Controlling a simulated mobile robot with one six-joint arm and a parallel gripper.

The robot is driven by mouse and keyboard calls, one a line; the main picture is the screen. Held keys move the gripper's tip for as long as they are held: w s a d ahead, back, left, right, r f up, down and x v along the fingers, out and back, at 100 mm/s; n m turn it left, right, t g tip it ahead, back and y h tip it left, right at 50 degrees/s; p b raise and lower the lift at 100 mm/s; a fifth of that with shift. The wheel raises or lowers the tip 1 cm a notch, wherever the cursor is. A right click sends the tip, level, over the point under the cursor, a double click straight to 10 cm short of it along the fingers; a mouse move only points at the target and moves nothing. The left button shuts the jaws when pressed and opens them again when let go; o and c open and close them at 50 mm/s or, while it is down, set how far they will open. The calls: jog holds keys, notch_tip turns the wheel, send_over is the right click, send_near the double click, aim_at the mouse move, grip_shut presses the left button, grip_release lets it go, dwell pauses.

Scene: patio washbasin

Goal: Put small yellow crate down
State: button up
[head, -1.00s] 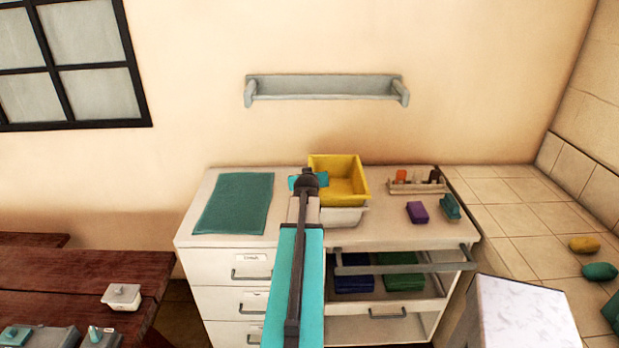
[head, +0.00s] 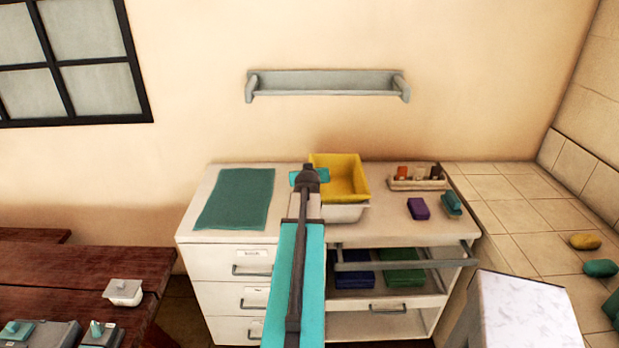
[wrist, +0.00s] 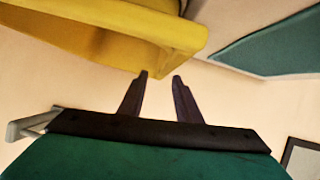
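The small yellow crate (head: 350,193) is above a white basin (head: 345,213) on the cabinet top, covering most of it. Whether the crate's underside touches the basin cannot be told. My gripper (head: 309,177) is at the crate's left side in the head view, its fingers hidden behind the hand. In the wrist view the two dark fingers (wrist: 160,75) stand a small gap apart, with the corner of the crate's yellow rim (wrist: 185,38) at their tips.
A green mat (head: 236,198) lies on the left of the white cabinet (head: 240,233). To the right are a tray of small bottles (head: 400,183), a purple block (head: 418,208) and a teal item (head: 451,204). A wall shelf (head: 325,84) hangs above.

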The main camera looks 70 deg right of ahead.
jog(key=b+v, duration=0.2)
jog(key=v, duration=0.6)
jog(key=shift+a, duration=0.2)
jog(key=shift+s+b, duration=0.1)
jog(key=shift+b, duration=0.7)
jog(key=a+b, duration=0.1)
jog(key=b, duration=0.6)
jog(key=shift+s+r, duration=0.1)
jog(key=shift+r, duration=0.25)
jog(key=a+b, duration=0.1)
jog(key=b, duration=0.3)
jog(key=shift+s+a+r+b, duration=0.1)
jog(key=shift+s+r+b, duration=0.1)
jog(key=shift+b, duration=0.15)
jog(key=shift+a+r+b, duration=0.15)
jog(key=shift+a+b, duration=0.05)
jog(key=shift+b, duration=0.3)
jog(key=shift+r, duration=0.1)
